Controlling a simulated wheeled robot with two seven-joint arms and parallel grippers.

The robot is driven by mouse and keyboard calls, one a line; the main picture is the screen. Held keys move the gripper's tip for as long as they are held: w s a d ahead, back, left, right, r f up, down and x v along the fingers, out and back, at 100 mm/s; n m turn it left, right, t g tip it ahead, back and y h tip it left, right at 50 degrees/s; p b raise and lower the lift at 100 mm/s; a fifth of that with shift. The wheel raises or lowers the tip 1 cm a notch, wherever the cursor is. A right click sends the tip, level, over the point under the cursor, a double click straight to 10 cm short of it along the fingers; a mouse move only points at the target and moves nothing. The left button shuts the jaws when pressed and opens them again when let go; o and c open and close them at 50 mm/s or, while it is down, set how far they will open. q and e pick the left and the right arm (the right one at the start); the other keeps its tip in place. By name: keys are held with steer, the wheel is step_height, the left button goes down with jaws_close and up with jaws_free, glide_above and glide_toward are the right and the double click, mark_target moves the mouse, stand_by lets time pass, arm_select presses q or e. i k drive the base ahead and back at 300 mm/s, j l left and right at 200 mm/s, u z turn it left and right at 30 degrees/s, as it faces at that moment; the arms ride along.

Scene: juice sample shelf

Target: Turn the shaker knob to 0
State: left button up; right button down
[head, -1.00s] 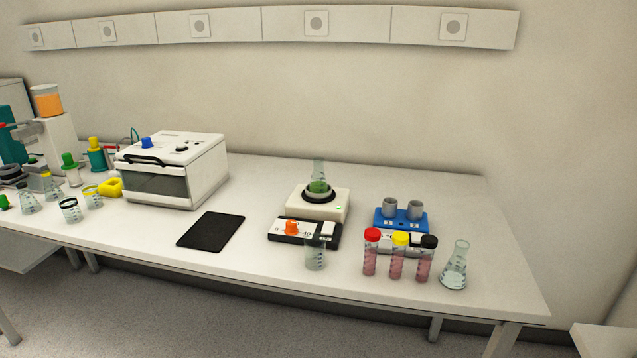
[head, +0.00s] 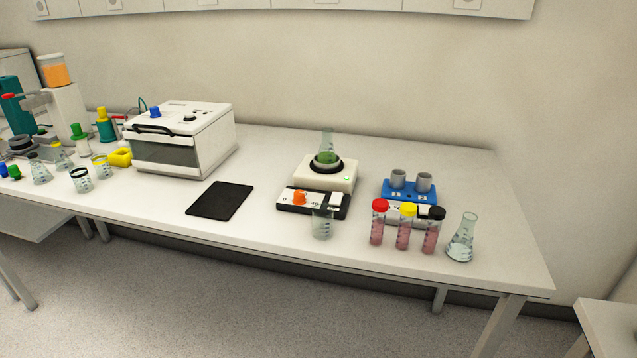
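The shaker (head: 340,182) is a cream box with a black control panel at its front, standing near the middle of the bench. An orange knob (head: 299,198) sits on the left part of that panel, with small printed marks beside it; its exact setting is too small to read. A flask with green liquid (head: 326,157) stands in the dark ring on top of the shaker. A clear beaker (head: 322,224) stands in front of the panel and covers a little of its lower edge. Neither of my grippers shows in the head view.
Tubes with red (head: 378,222), yellow (head: 405,227) and black (head: 433,231) caps stand right of the beaker, before a blue device (head: 409,194). A flask (head: 462,239) stands further right. A black pad (head: 220,201) and white oven-like box (head: 183,140) are left. Glassware crowds the far left.

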mark_target(300, 198)
steer(key=k+j+z, duration=0.1)
steer(key=z, duration=0.25)
steer(key=k+j+z, duration=0.1)
steer(key=z, duration=0.25)
steer(key=k+z, duration=0.15)
steer(key=z, duration=0.2)
